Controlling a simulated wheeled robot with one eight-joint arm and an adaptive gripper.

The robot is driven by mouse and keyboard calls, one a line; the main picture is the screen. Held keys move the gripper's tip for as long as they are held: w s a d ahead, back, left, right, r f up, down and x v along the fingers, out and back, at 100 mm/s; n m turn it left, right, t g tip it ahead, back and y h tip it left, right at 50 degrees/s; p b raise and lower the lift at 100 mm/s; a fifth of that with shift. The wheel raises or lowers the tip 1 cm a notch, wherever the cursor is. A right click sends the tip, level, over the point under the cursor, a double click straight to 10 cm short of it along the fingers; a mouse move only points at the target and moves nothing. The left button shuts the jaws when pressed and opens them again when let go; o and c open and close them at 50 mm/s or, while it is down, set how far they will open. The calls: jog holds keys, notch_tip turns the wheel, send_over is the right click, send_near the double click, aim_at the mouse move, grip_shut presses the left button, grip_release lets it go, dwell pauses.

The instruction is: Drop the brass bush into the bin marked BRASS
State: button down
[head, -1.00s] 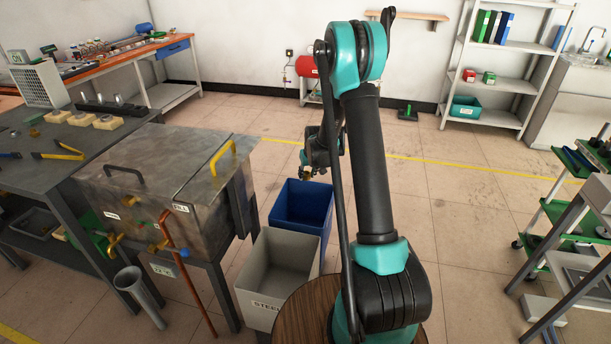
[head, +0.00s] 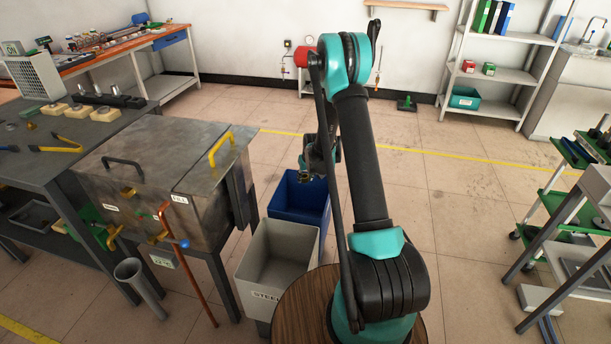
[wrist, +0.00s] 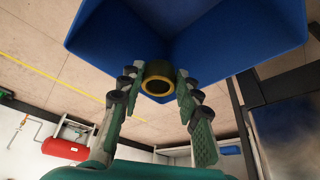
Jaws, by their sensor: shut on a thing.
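The brass bush (wrist: 158,78) is a short gold-coloured ring with a dark bore. In the wrist view my gripper (wrist: 159,84) is shut on it, one green finger on each side. The blue bin (wrist: 235,40) fills the top of the wrist view, behind the bush. In the head view the blue bin (head: 287,212) stands on the floor behind the grey bin, and my gripper (head: 306,177) is at its far upper part, above the opening. I cannot judge its exact height over the rim. No marking on the blue bin is visible.
The grey bin (head: 262,273), with a partly hidden label beginning STEE, stands directly in front of the blue one. The metal heater box (head: 150,180) is close on the left. Floor behind the bins is clear.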

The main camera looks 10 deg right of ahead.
jog(key=c, duration=1)
grip_release()
jog(key=v, duration=1.2)
jog(key=shift+s+d+r, duration=0.1)
